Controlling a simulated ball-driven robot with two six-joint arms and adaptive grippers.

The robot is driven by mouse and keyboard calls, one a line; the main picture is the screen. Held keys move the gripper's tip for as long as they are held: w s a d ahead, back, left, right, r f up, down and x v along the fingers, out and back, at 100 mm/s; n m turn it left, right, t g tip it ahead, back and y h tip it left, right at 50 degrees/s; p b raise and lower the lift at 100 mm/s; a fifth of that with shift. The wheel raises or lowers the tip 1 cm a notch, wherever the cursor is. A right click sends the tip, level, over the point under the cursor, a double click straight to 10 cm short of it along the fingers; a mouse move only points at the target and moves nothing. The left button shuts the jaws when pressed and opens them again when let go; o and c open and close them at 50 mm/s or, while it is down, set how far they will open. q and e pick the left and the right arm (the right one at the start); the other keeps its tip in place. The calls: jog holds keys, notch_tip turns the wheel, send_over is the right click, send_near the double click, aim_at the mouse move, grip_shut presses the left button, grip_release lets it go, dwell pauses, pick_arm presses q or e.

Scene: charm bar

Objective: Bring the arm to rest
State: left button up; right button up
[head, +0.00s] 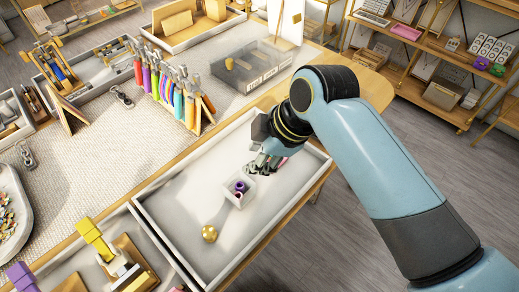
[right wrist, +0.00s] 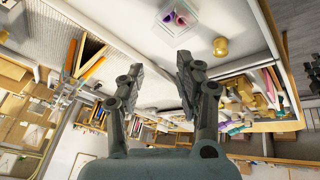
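My right gripper (head: 262,164) hangs over the white tray (head: 170,222), close behind a small white box (head: 239,198). In the right wrist view its two fingers (right wrist: 158,72) stand apart with nothing between them. The small box, also in the right wrist view (right wrist: 166,27), holds purple rings or beads (head: 240,187). A round gold piece (head: 209,233) lies in the tray in front of the box; it also shows in the right wrist view (right wrist: 220,46). My left gripper is not in view.
A rack of colourful pliers (head: 176,90) stands left of the tray's far end.

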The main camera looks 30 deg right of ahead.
jog(key=shift+s+d+r, duration=0.15)
jog(key=shift+s+r, duration=0.1)
jog(key=shift+r, duration=0.35)
